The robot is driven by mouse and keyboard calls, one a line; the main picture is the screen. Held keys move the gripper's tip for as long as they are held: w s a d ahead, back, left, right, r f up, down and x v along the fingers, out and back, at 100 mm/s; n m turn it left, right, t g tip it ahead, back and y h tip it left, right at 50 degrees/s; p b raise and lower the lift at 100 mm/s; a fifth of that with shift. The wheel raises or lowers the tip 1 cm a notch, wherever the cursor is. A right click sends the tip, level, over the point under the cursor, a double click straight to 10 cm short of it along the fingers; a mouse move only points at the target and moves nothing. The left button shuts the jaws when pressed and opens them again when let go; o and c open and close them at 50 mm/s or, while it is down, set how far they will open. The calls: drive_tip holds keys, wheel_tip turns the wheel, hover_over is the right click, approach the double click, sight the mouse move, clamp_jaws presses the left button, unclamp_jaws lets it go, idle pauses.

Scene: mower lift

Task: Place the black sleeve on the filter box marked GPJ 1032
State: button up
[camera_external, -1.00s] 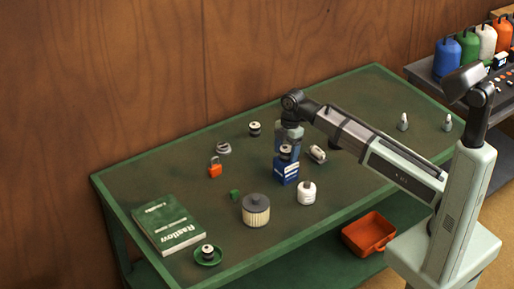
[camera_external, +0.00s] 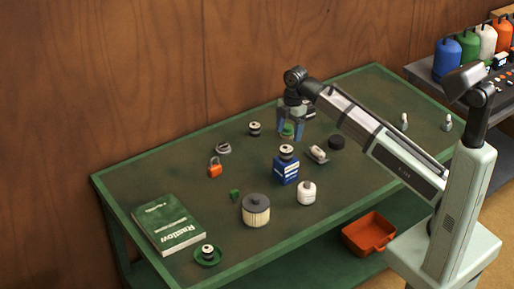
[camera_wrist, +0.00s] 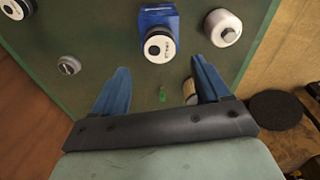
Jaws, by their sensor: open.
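A blue filter box (camera_external: 286,173) stands upright near the middle of the green table; its marking is too small to read. A black sleeve with a pale top (camera_external: 286,150) sits on top of the box; in the wrist view the sleeve (camera_wrist: 158,46) rests on the blue box (camera_wrist: 158,14). Similar black-and-white pieces are on the table behind (camera_external: 255,129) and on a green dish (camera_external: 208,250) at the front left. My gripper (camera_external: 290,128) is open and empty, raised behind the box and apart from it; its blue fingers (camera_wrist: 160,70) also show in the wrist view.
Around the box are a white canister (camera_external: 306,193), a pleated cream filter (camera_external: 256,211), a pale cylinder (camera_external: 317,154), a black disc (camera_external: 336,142), an orange padlock (camera_external: 215,169) and a silver piece (camera_external: 223,148). A green book (camera_external: 168,224) lies front left. The table's right part is mostly clear.

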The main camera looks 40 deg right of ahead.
drive_tip(key=shift+d+r, duration=0.2)
drive_tip(key=shift+r, duration=1.6)
